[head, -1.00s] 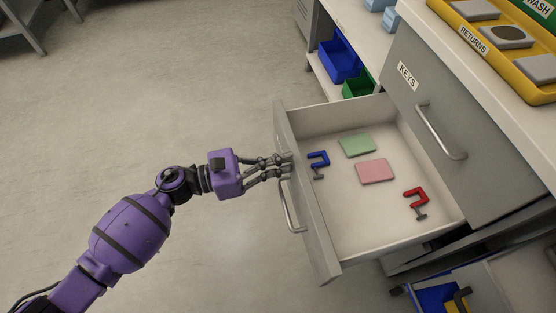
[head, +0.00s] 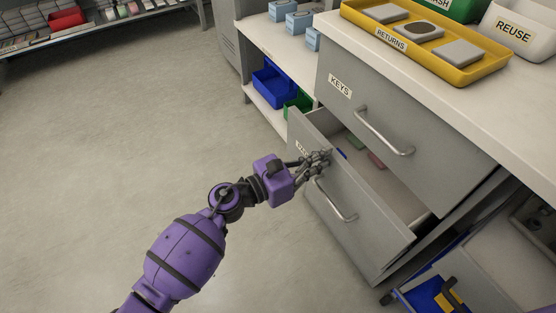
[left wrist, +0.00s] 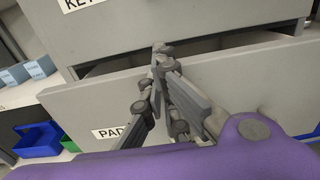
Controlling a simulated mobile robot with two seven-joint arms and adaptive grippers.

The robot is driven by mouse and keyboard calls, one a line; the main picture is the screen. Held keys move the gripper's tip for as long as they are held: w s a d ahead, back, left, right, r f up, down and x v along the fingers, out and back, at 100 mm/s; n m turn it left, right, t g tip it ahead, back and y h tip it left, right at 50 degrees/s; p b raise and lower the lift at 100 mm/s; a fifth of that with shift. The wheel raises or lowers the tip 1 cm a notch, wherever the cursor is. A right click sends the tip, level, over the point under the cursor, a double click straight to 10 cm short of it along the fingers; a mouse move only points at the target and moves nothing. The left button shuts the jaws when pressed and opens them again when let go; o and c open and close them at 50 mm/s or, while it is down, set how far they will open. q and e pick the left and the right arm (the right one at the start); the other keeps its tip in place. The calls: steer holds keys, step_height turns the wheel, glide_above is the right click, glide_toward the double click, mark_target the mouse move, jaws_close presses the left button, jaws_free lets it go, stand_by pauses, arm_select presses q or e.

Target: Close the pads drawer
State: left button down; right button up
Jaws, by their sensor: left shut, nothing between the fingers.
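The pads drawer (head: 355,225) is a grey drawer below the keys drawer, still partly open in the head view. Its front has a bar handle (head: 336,203) and a partly covered label. My right gripper is out of view.
The keys drawer (head: 400,130) above is shut, and its handle (head: 384,132) sticks out. A yellow returns tray (head: 490,68) stands on the counter. Another open drawer or bin with blue and yellow things (head: 440,295) lies at the lower right. The floor at left is clear.

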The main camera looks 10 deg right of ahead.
mark_target(334, 150)
arm_select(q)
steer(key=x, duration=0.2)
steer(key=shift+w+d, duration=0.1)
steer(key=shift+d, duration=0.25)
steer(key=shift+b+x, duration=0.3)
steer(key=shift+x, duration=0.5)
